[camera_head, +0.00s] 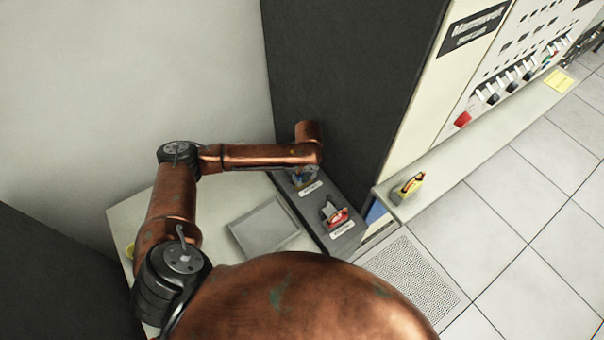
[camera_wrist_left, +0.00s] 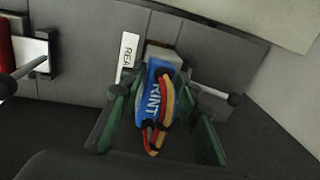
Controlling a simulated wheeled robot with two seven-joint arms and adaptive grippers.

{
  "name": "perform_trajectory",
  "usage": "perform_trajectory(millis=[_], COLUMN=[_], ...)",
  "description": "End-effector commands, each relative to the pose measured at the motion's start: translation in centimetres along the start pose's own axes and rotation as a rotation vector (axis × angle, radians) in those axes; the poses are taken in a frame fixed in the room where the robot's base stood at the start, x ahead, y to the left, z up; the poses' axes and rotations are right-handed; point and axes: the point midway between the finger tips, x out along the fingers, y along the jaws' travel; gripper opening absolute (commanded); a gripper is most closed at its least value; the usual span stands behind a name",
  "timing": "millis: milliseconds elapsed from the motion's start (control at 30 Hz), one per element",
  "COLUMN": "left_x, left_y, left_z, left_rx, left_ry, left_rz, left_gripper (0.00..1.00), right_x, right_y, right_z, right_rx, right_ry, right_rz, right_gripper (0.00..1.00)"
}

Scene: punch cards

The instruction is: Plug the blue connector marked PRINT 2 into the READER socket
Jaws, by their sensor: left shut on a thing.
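The blue connector (camera_wrist_left: 155,92), with PRINT lettering and a loop of red, yellow and dark wires, is between the green fingers of my left gripper (camera_wrist_left: 160,125), which is shut on it. Its front end meets a grey block at the READER socket (camera_wrist_left: 163,55), beside a white label (camera_wrist_left: 128,50) reading "REA". Whether it is seated I cannot tell. In the head view my left gripper (camera_head: 303,181) is partly hidden under my copper arm, over the dark panel. My right gripper is not in view.
A red connector (camera_head: 338,218) sits on the same panel, nearer. A yellow connector (camera_head: 411,185) lies on the cabinet ledge at the right. A flat grey plate (camera_head: 262,228) lies on the desk (camera_head: 130,215). A tall dark cabinet side (camera_head: 350,80) rises behind the panel.

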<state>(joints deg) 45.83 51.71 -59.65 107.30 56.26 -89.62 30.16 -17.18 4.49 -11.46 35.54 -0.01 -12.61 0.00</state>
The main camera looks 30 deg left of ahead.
Motion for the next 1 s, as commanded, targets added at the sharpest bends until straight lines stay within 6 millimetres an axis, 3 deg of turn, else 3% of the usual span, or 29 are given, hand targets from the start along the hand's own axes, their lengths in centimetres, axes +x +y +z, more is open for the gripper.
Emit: perform_trajectory(millis=[1000], left_x=[-0.04], left_y=[-0.04], left_z=[0.01], left_rx=[-0.001], left_ry=[0.0], left_rz=[-0.001], left_gripper=[0.0], right_x=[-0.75], right_y=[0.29], right_z=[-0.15], right_rx=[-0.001], right_ry=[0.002], right_rz=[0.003], right_gripper=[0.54])
